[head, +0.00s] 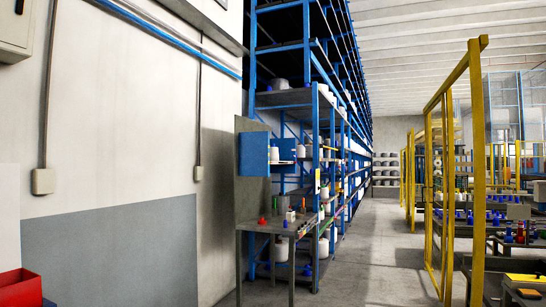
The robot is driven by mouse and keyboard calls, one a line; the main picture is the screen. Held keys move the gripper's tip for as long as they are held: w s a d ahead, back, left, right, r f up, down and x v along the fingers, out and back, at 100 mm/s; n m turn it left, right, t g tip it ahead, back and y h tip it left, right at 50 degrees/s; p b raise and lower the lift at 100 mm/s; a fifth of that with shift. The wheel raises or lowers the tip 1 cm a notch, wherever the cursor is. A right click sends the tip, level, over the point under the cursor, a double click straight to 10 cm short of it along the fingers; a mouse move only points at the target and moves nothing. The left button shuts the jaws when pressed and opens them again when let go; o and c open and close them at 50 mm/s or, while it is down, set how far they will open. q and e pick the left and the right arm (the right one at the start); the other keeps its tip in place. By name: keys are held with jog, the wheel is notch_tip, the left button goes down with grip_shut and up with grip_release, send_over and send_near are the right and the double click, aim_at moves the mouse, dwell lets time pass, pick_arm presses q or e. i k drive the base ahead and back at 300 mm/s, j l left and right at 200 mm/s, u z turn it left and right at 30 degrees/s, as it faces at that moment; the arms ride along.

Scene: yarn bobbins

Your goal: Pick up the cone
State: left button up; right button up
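No single cone stands out as the task's own. White yarn bobbins or cones sit on the tall blue shelving, such as a white bobbin (281,85) on an upper shelf and a white cone (301,151) lower down. Another white bobbin (281,251) is under the grey worktable (268,229). A small red object (262,221), possibly cone-shaped, lies on that worktable; it is too small to tell. All of these are some distance off. Neither of my grippers is in view.
A red bin (20,287) is at the lower left by the wall. The blue shelving (250,60) runs into the distance. A yellow frame (477,150) stands on the right, with machines behind it. The grey aisle floor (375,270) between them is clear.

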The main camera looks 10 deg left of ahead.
aim_at(274, 156)
jog(key=i+j, duration=0.2)
jog(key=i, duration=0.45)
jog(key=i+j, duration=0.15)
jog(key=i, duration=0.5)
jog(key=i+j, duration=0.2)
jog(key=i, duration=0.45)
jog(key=i+j, duration=0.2)
jog(key=i, duration=0.45)
jog(key=i+j, duration=0.15)
jog(key=i, duration=0.5)
jog(key=i+j, duration=0.2)
jog(key=i, duration=0.45)
jog(key=i+l+z, duration=0.2)
jog(key=i+z, duration=0.5)
jog(key=i, duration=0.2)
jog(key=i+l+z, duration=0.2)
jog(key=i, duration=1.35)
